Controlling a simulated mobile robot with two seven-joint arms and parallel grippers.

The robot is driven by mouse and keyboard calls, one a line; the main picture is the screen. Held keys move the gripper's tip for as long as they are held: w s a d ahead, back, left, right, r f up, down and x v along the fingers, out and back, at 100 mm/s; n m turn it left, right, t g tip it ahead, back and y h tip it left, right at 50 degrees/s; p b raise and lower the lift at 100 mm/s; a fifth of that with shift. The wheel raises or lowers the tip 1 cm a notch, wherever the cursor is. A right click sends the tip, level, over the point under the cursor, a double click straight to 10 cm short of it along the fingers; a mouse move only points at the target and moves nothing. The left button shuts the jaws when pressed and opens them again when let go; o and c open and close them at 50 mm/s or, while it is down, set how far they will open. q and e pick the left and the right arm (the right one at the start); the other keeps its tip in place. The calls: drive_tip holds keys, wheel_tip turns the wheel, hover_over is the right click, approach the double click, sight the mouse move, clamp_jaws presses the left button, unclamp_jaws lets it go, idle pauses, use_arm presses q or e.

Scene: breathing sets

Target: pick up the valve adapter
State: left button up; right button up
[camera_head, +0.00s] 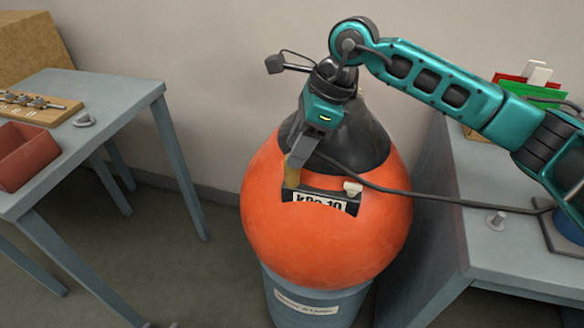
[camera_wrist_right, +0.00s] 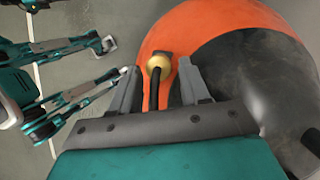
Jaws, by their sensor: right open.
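A brass-yellow fitting (camera_wrist_right: 159,62) with a dark hose on it shows between the fingers of my right gripper (camera_wrist_right: 159,72) in the wrist view, against the orange sphere (camera_wrist_right: 185,20). It is probably the valve adapter, though I cannot be sure. My right gripper is open, with gaps visible on both sides of the fitting. In the head view my right gripper (camera_head: 294,160) points down at the front of the sphere (camera_head: 335,245), where a brass-coloured piece (camera_head: 293,177) shows at its tips. I cannot tell whether a finger touches it.
A dark hose (camera_head: 420,193) runs to the right table (camera_head: 520,255), which holds a small grey fitting (camera_head: 497,220). The left table (camera_head: 110,92) holds a red bin (camera_head: 25,158), a wooden rack (camera_head: 62,108) and a grey fitting (camera_head: 85,120).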

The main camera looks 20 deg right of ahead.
sight(292, 176)
drive_tip(key=shift+x, duration=2.75)
drive_tip(key=shift+s, duration=0.15)
drive_tip(key=shift+c, duration=0.4)
clamp_jaws()
